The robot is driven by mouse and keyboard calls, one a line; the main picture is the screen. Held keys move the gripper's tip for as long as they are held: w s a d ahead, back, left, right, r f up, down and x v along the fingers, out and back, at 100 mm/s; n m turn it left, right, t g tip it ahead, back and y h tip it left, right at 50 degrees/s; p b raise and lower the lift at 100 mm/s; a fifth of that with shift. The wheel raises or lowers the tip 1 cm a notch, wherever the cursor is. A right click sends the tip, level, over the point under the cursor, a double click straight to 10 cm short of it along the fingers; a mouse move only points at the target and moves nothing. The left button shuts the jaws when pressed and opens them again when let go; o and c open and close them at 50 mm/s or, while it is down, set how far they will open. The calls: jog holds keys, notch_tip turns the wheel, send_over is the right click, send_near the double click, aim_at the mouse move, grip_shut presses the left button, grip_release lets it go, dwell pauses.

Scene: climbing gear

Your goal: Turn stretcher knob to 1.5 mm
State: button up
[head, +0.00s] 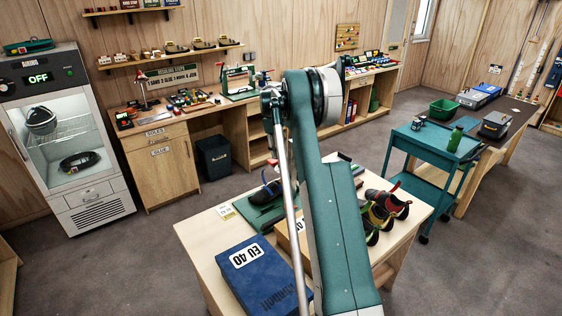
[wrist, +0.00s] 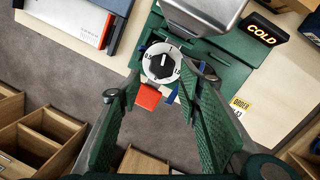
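The stretcher knob (wrist: 161,63) is a round white dial with a black grip in the wrist view. The knob is on the front of a green stretcher with a grey metal part above. My gripper (wrist: 160,84) is open, its green textured fingers spread to either side just below the knob. I cannot tell whether they touch it. A red piece (wrist: 147,97) lies below the dial. In the head view my arm hides the gripper and knob.
A lit COLD sign (wrist: 262,34) stands right of the knob, with a yellow and white order card (wrist: 240,106) below it. A white box (wrist: 72,18) lies at upper left. Wooden compartments (wrist: 45,135) are below. The near table holds a blue EU 40 box (head: 255,275).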

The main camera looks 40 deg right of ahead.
aim_at(282, 164)
jog(key=a+n+h+p, duration=0.1)
jog(key=n, duration=0.2)
jog(key=a+n+h, duration=0.1)
jog(key=n, duration=0.3)
jog(key=a+r+n+h+p, duration=0.1)
jog(key=n, duration=0.3)
jog(key=shift+p, duration=0.3)
jog(key=shift+f, duration=0.1)
jog(key=shift+p+x, duration=0.3)
jog(key=shift+x, duration=3.55)
jog(key=c, duration=0.6)
